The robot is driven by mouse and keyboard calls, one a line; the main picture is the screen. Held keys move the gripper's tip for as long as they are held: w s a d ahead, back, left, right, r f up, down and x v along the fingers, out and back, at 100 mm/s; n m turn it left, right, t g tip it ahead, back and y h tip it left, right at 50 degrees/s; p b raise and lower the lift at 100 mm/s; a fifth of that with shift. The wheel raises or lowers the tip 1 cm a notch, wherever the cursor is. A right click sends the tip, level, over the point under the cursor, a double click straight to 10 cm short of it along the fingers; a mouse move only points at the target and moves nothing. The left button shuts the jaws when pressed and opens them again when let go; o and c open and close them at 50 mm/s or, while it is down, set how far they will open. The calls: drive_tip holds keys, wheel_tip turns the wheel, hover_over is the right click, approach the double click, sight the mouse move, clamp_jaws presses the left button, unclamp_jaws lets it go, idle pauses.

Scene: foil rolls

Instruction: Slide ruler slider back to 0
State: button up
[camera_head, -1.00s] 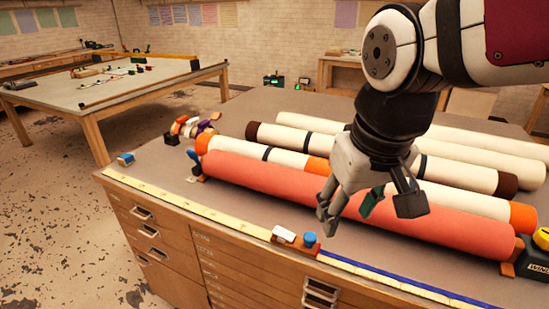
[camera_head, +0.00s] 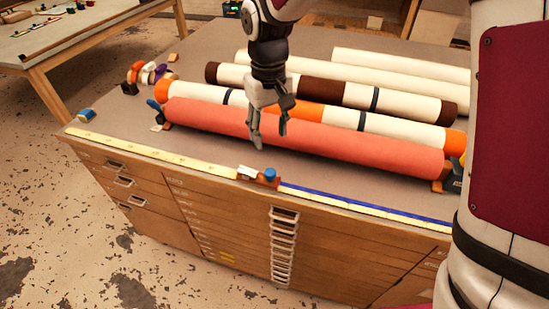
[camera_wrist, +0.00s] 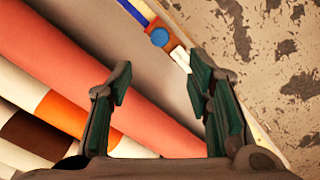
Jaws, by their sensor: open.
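The ruler (camera_head: 150,152) runs along the front edge of the cabinet top, cream on its left part and blue (camera_head: 365,206) on its right part. The slider (camera_head: 259,177) sits on the ruler near its middle, an orange-brown block with a blue knob and a white piece on top. In the wrist view the slider's blue knob (camera_wrist: 160,37) shows at the top, beyond the fingertips. My gripper (camera_head: 268,134) is open and empty, pointing down above the cabinet top, behind the slider and beside the coral roll. Its two dark green finger pads (camera_wrist: 160,90) stand wide apart in the wrist view.
A long coral roll (camera_head: 300,137) lies close behind the ruler, with several cream, orange and brown rolls behind it. A small blue item (camera_head: 86,115) stands at the ruler's left end. Tape rolls (camera_head: 150,72) stand at the back left.

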sight(270, 172)
wheel_tip(270, 172, down, 13)
drive_tip(key=shift+r+p, duration=0.1)
drive_tip(key=shift+p, duration=0.8)
drive_tip(key=shift+c, duration=0.6)
clamp_jaws()
